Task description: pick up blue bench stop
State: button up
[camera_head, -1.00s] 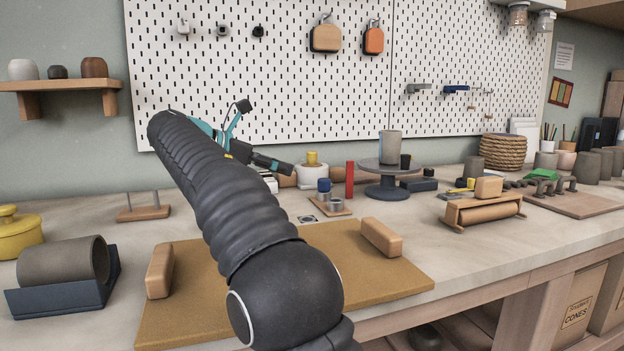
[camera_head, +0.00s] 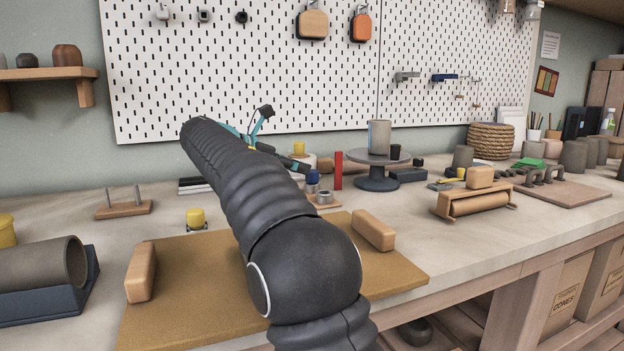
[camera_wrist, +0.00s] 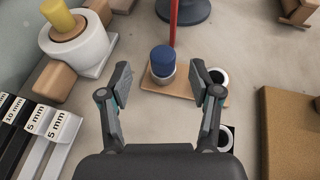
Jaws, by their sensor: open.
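The blue bench stop (camera_wrist: 162,58) is a short blue cylinder. In the wrist view it stands on a grey metal ring-like seat on a small wooden board (camera_wrist: 181,92). It also shows in the head view (camera_head: 312,178), partly hidden by my gripper. My gripper (camera_wrist: 161,83) is open and empty. In the wrist view its two fingers are to the left and right, with the blue stop ahead, between and just beyond the fingertips. I cannot tell their exact height above the board.
A red post (camera_wrist: 173,22) stands close behind the blue stop. A white round piece with a yellow plug (camera_wrist: 60,18) is to its left. Labelled thickness strips (camera_wrist: 52,130) lie lower left. A turntable (camera_head: 376,160) stands to the right. A brown board (camera_wrist: 290,130) lies right.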

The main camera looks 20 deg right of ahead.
aim_at(312, 171)
jog(key=x, duration=0.4)
jog(key=shift+s+d+f, duration=0.1)
jog(key=shift+d+f, duration=0.05)
jog(key=shift+d, duration=0.1)
jog(key=c, duration=1.1)
